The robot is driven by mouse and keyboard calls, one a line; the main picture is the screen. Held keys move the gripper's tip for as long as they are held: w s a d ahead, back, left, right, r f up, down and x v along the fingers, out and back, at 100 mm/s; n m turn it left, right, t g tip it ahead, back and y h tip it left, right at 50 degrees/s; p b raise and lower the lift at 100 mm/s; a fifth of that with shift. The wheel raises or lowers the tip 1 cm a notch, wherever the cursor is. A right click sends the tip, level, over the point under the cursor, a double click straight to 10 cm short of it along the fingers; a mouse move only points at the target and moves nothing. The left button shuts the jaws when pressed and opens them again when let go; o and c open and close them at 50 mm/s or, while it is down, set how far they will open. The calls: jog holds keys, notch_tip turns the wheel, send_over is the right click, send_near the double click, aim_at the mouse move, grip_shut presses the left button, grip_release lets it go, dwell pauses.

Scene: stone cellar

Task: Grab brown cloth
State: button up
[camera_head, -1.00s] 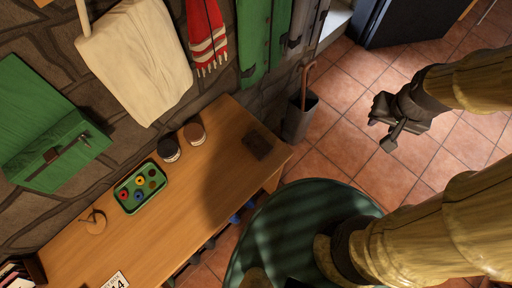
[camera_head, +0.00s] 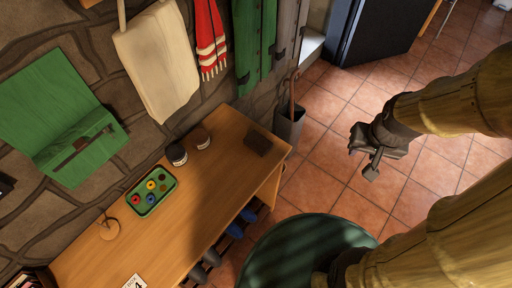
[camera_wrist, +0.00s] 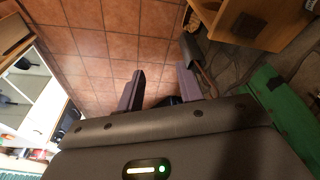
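A small dark brown flat square (camera_head: 258,143), which looks like the brown cloth, lies on the wooden table (camera_head: 217,165) near its right end. Its folds are too small to make out. My gripper (camera_head: 363,160) hangs over the tiled floor to the right of the table, well apart from the cloth. In the wrist view, the two fingers of my gripper (camera_wrist: 160,88) stand apart with only floor between them. The gripper is open and empty. I cannot make out the cloth for certain in the wrist view.
A green tray (camera_head: 152,192) with coloured round pieces and two jars (camera_head: 177,155) stand on the table. An umbrella stand (camera_head: 289,124) is by its right end. A cream towel (camera_head: 155,60) and a red scarf (camera_head: 209,38) hang on the stone wall.

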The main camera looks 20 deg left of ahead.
jog(key=shift+w, duration=0.2)
jog(key=o, duration=0.5)
jog(key=shift+w+d+f, duration=0.1)
jog(key=shift+d+f, duration=0.1)
jog(key=shift+f, duration=0.05)
jog(key=o, duration=0.6)
jog(key=w+f, duration=0.1)
jog(key=w+f+n+b, duration=0.1)
jog(key=f, duration=0.1)
jog(key=w+f+n+t+b, duration=0.1)
jog(key=f, duration=0.1)
jog(key=shift+d+f, duration=0.15)
jog(key=shift+d, duration=0.2)
jog(key=w+a+f+n+t+y+b, duration=0.25)
jog(key=w+f+n+b, duration=0.2)
jog(key=f, duration=0.45)
jog(key=a+f+n+y+b, duration=0.1)
jog(key=a+f+n+y, duration=0.1)
jog(key=a+y, duration=0.1)
jog(key=a+f+n+y+b, duration=0.2)
jog(key=a+f+y, duration=0.1)
jog(key=a, duration=0.3)
jog(key=s+a+f+n+y+b, duration=0.1)
jog(key=a+f+n+y+b, duration=0.1)
jog(key=a+f+y, duration=0.1)
jog(key=shift+a+f+y, duration=0.15)
jog(key=shift+a+y, duration=0.2)
jog(key=shift+a, duration=0.4)
jog(key=shift+f, duration=0.1)
